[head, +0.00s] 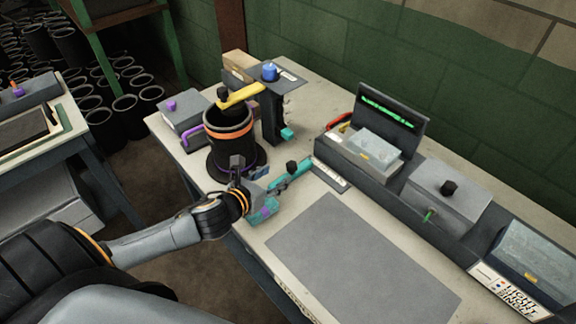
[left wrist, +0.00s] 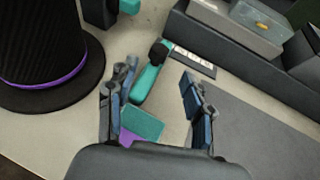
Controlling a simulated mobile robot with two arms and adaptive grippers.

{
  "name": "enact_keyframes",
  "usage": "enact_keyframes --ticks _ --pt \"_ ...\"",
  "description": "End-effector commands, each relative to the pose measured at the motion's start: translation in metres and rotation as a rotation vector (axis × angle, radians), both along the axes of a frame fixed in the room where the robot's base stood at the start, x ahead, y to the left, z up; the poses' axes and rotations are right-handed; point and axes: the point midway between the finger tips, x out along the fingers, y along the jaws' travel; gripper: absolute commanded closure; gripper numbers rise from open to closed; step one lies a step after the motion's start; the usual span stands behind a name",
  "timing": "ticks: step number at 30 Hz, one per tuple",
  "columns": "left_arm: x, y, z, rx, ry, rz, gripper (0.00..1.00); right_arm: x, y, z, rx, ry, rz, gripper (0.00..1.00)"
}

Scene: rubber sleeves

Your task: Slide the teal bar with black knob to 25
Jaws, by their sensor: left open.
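The teal bar (head: 292,177) lies low over the table, with its black knob (head: 291,167) at the far end; both also show in the left wrist view as the bar (left wrist: 146,84) and the knob (left wrist: 158,53). My left gripper (head: 250,169) is open near the bar's near end. In the left wrist view, the bar shows between the spread fingers (left wrist: 158,76), with the knob beyond the tips. My right gripper is out of view.
A black cylinder (head: 229,146) with an orange band stands left of the bar, near my gripper. A post (head: 272,118) with a teal knob stands behind it. A grey mat (head: 355,258) lies in front at right. Grey boxes (head: 446,192) line the back edge.

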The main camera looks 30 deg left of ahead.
Motion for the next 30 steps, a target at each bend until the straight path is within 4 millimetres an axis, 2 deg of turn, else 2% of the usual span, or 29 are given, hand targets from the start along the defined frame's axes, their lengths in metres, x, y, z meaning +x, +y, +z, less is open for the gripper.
enact_keyframes --ticks 1,6,12,24,26,30 --pt "0.013 0.0 -0.002 -0.003 -0.003 0.004 0.49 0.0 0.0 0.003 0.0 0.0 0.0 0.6" --pt "0.043 -0.003 -0.016 -0.003 -0.001 0.004 0.49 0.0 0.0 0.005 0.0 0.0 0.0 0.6" --pt "0.066 -0.004 -0.027 -0.002 0.001 0.003 0.49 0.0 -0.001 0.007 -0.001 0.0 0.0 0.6" --pt "0.072 -0.005 -0.031 -0.002 0.001 0.001 0.49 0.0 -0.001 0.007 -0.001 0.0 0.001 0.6" --pt "0.072 -0.005 -0.031 -0.002 0.001 0.001 0.59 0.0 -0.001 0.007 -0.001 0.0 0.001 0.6" --pt "0.072 -0.005 -0.031 -0.001 0.001 0.002 0.87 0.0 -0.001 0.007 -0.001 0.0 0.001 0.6"
